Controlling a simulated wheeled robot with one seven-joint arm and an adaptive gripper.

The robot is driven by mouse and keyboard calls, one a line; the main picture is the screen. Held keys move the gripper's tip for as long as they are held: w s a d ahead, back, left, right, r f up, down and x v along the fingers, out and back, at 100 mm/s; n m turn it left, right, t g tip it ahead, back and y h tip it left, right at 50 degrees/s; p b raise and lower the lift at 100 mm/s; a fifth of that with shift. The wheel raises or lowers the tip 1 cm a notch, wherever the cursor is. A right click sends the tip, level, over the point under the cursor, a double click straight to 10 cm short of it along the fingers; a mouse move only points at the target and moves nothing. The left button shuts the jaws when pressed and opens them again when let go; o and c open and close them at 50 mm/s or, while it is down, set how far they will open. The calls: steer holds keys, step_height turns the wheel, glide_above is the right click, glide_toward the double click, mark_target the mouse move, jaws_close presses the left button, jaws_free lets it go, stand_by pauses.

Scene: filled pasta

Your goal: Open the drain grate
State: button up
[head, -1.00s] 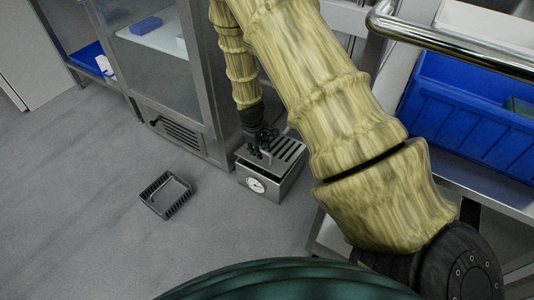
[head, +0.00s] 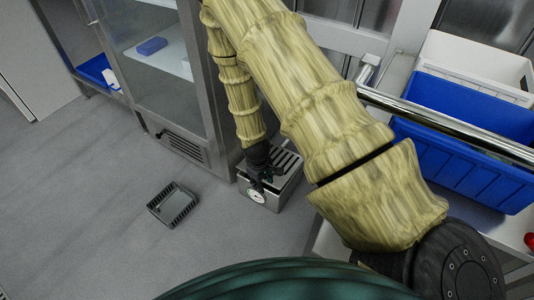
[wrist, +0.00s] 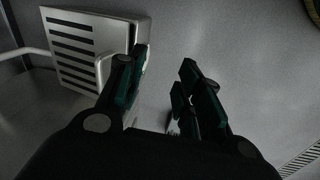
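The drain grate (head: 288,162) is a slotted metal top on a low steel box (head: 283,194) on the floor, with a round gauge (head: 257,196) on its front. In the wrist view the slotted grate (wrist: 75,47) is at upper left, with a light bar handle (wrist: 102,68) beside my left finger. My gripper (head: 260,179) is at the box's front left edge, partly covering it. Whether a finger touches the handle cannot be told.
A dark grey slotted tray (head: 172,205) lies on the floor to the left. A glass-fronted steel cabinet (head: 190,130) stands behind. Blue bins (head: 465,165) and a metal rail (head: 450,128) are at right.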

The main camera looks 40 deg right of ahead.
steer(key=s+a+r+m+p, duration=0.1)
steer(key=s+a+r+p, duration=0.4)
steer(key=s+p, duration=0.3)
steer(key=shift+s+r, duration=0.15)
steer(key=shift+s, duration=0.8)
